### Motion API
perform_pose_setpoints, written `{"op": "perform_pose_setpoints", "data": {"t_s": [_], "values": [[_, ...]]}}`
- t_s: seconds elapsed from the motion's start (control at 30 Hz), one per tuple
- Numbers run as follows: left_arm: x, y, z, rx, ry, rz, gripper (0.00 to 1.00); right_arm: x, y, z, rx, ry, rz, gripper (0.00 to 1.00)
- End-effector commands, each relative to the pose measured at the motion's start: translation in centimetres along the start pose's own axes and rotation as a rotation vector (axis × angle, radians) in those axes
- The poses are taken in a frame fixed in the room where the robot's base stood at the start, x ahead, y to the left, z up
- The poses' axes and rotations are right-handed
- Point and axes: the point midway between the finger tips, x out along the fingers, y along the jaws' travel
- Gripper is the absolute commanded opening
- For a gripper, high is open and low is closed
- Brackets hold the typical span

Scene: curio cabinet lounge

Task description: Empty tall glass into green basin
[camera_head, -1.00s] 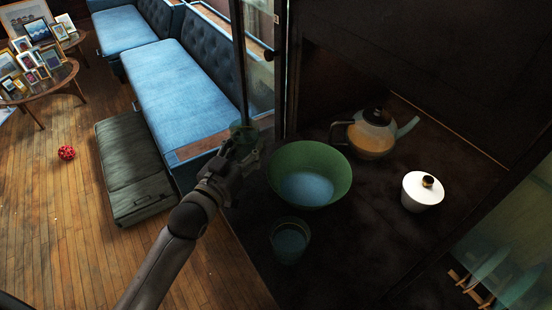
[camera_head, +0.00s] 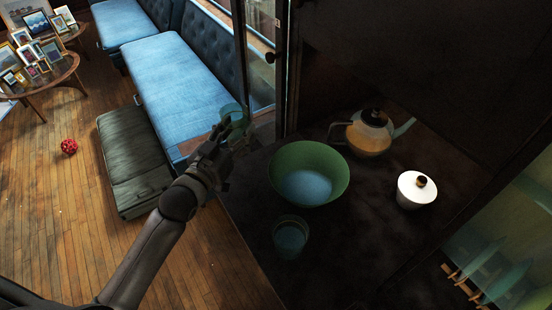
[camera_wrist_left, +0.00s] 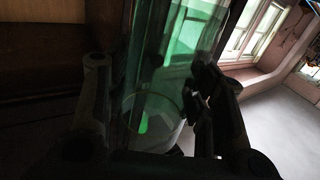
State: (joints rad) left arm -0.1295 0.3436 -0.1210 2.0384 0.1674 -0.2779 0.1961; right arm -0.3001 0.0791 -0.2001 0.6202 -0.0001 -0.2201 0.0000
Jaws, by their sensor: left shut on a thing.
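The green basin (camera_head: 291,160) stands open side up on the dark cabinet shelf; a pale blue area shows at its bottom. My left gripper (camera_head: 229,136) is left of the basin, apart from it, shut on a see-through green tall glass (camera_head: 235,113). In the left wrist view the tall glass (camera_wrist_left: 180,60) stands between the two fingers of the gripper (camera_wrist_left: 155,100). I cannot tell from these frames what is in the glass. A second, shorter glass (camera_head: 291,238) stands on the shelf in front of the basin. My right gripper is not in view.
A teapot (camera_head: 368,135) with a green spout stands behind the basin to the right. The cabinet's door frame (camera_head: 283,70) rises just behind the glass. A blue bench (camera_head: 170,85) lies beyond on the left.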

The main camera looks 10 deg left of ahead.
Motion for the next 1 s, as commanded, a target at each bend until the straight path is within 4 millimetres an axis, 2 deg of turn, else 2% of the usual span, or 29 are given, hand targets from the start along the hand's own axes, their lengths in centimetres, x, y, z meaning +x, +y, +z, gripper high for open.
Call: {"op": "perform_pose_setpoints", "data": {"t_s": [0.03, 0.13, 0.53, 1.0], "values": [[0.0, 0.1, -1.2, 0.000, 0.002, 0.000, 0.17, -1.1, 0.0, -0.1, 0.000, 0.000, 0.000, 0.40], [0.0, 0.1, -1.7, 0.000, 0.002, 0.000, 0.17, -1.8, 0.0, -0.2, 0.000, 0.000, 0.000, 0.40], [-0.2, 0.2, -1.5, 0.000, 0.001, 0.000, 0.17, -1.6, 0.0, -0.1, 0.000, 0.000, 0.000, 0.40], [-2.1, 1.5, -1.5, 0.000, 0.001, 0.001, 0.17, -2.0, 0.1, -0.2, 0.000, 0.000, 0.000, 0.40]]}}
